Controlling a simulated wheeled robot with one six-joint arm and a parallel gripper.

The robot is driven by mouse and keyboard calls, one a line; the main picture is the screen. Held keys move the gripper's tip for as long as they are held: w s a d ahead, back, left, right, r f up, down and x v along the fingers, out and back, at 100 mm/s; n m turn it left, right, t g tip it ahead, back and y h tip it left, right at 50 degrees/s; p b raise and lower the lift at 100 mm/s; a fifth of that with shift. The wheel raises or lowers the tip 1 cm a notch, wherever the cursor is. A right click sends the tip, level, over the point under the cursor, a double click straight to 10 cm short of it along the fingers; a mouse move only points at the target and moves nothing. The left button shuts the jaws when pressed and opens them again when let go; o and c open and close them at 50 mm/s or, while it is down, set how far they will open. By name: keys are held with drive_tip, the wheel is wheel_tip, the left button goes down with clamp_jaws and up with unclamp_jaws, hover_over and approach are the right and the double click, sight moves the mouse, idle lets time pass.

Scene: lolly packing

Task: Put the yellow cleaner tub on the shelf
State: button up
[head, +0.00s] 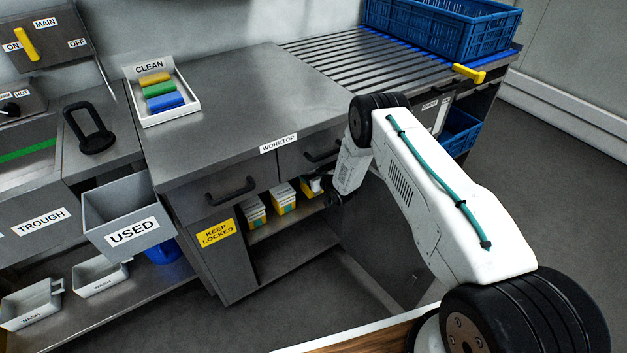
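The shelf (275,229) is an open ledge under the worktop drawers. Two striped boxes or tubs with yellow, white and dark bands, one on the left (253,211) and one in the middle (284,199), stand on it. A third white-and-yellow item (312,187) is at the right end of the row, partly hidden. It may be the yellow cleaner tub, but I cannot tell. My gripper (330,197) is low at the shelf's right end, beside this item. Its fingers are small and dark, and whether they touch or hold it is unclear.
The worktop (225,130) with drawer handles overhangs the shelf. A white tray (183,112) of coloured cloths marked CLEAN sits on it. A grey USED bin (110,205) hangs at left. A blue crate (440,25) stands on the slatted rack. Open floor lies in front.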

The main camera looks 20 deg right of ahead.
drive_tip(key=shift+s+d+f, duration=0.1)
drive_tip(key=shift+s+f, duration=0.05)
drive_tip(key=shift+f, duration=1.35)
drive_tip(key=o, duration=1)
drive_tip(key=shift+f, duration=0.1)
drive_tip(key=v, duration=1.2)
